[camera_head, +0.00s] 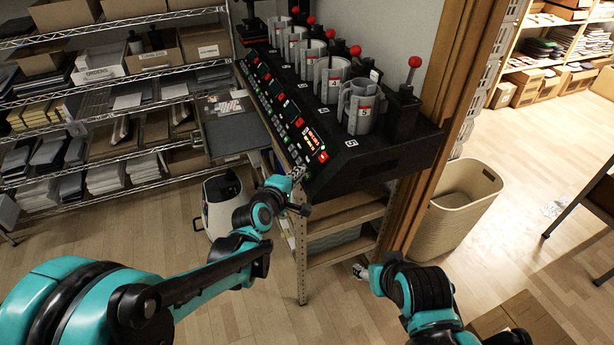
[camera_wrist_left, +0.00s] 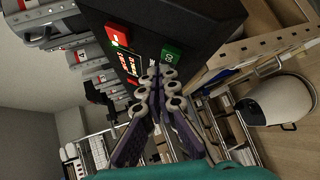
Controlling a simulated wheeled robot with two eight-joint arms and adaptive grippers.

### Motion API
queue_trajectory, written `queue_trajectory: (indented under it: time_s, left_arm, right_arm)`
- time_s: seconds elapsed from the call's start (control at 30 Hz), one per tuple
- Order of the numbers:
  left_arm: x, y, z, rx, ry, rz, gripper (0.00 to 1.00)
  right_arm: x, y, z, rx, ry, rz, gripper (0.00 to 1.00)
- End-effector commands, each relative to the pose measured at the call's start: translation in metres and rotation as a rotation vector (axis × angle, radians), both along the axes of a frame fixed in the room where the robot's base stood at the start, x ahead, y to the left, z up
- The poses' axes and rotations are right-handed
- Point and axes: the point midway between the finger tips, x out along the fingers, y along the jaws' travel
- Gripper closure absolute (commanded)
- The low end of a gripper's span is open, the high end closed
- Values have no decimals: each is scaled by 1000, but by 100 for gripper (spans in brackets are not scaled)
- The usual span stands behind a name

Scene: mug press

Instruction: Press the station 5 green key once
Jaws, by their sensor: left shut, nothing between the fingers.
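Station 5 is at the near right end of the black press bench (camera_head: 385,155), with a grey mug clamp labelled 5 (camera_head: 361,108). Its sloped panel has a lit display (camera_head: 311,139) and a red key (camera_head: 323,157). In the left wrist view the green key (camera_wrist_left: 172,54) sits on the black panel, beside the display (camera_wrist_left: 131,66) and across from the red key (camera_wrist_left: 117,36). My left gripper (camera_head: 299,171) is shut and empty at the panel's lower front edge. Its fingertips (camera_wrist_left: 154,68) appear close to the green key; contact cannot be told. My right gripper (camera_head: 361,271) is low, its fingers unclear.
More stations with mug clamps and red-knobbed levers run toward the back. Wire shelving (camera_head: 85,115) stands at the left. The bench stands on a shelved frame (camera_head: 340,222). A beige bin (camera_head: 455,210) is at the right, beside a wooden door post (camera_head: 445,120).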

Motion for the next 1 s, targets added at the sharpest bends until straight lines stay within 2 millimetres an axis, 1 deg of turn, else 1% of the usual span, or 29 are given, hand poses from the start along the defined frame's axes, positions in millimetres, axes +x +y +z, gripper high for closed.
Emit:
queue_trajectory:
  time_s: [0.1, 0.5, 1.0]
  left_arm:
    - [1, -3, -4, 2, -1, -1, 100]
    - [1, -4, -4, 1, 0, 0, 100]
    - [2, -8, -8, 1, 0, -1, 100]
  right_arm:
    - [0, 0, -5, 0, 0, 0, 48]
    - [0, 0, -4, 0, 0, 0, 48]
    - [0, 0, -9, 0, 0, 0, 48]
